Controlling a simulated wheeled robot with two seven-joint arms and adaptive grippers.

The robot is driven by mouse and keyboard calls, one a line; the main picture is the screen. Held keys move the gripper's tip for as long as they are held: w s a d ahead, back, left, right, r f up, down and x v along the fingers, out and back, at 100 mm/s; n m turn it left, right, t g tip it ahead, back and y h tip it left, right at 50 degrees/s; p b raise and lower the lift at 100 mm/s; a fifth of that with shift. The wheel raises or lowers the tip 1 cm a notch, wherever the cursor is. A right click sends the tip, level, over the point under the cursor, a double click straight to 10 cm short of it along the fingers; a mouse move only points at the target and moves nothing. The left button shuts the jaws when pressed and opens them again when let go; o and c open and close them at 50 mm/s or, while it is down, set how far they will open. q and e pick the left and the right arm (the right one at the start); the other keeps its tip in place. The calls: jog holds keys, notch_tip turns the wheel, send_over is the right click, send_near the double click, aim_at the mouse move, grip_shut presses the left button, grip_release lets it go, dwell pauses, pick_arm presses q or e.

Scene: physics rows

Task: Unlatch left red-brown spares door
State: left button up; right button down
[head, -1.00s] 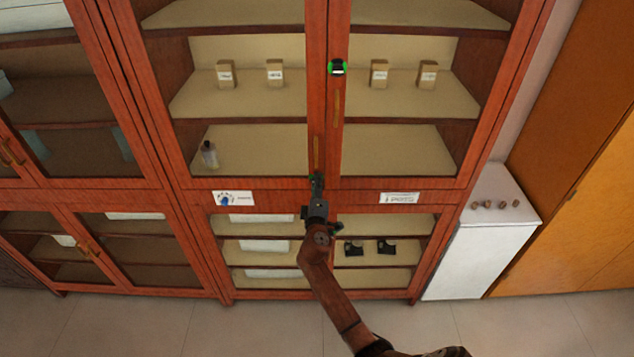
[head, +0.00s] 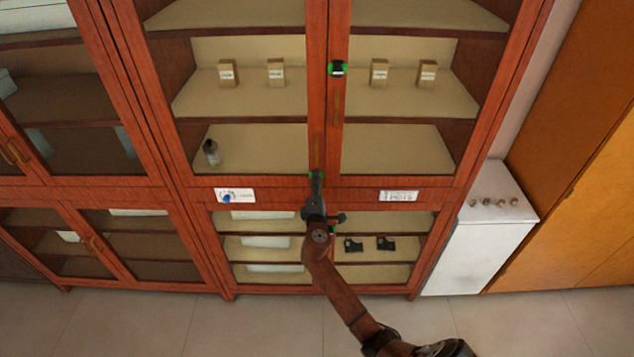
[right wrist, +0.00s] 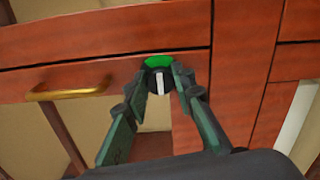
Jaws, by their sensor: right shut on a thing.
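The left red-brown glass door (head: 317,100) of the middle cabinet stands shut, as far as I can see. Its round latch shows at the lower right corner as a bit of green (head: 317,175). In the right wrist view the latch (right wrist: 159,80) is a dark knob with a pale bar and a green patch above. My right gripper (head: 317,183) reaches up to it. In the wrist view the fingers of my right gripper (right wrist: 160,82) are closed on both sides of the knob. The gripper hides part of the latch in the head view. My left gripper is out of view.
A brass handle (right wrist: 68,92) is beside the gripped latch. Small boxes and a bottle (head: 211,152) stand on shelves behind glass. A white cabinet (head: 480,240) stands at right; the floor in front is clear.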

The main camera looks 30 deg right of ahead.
jog(key=c, duration=1.6)
grip_release()
jog(key=v, duration=1.2)
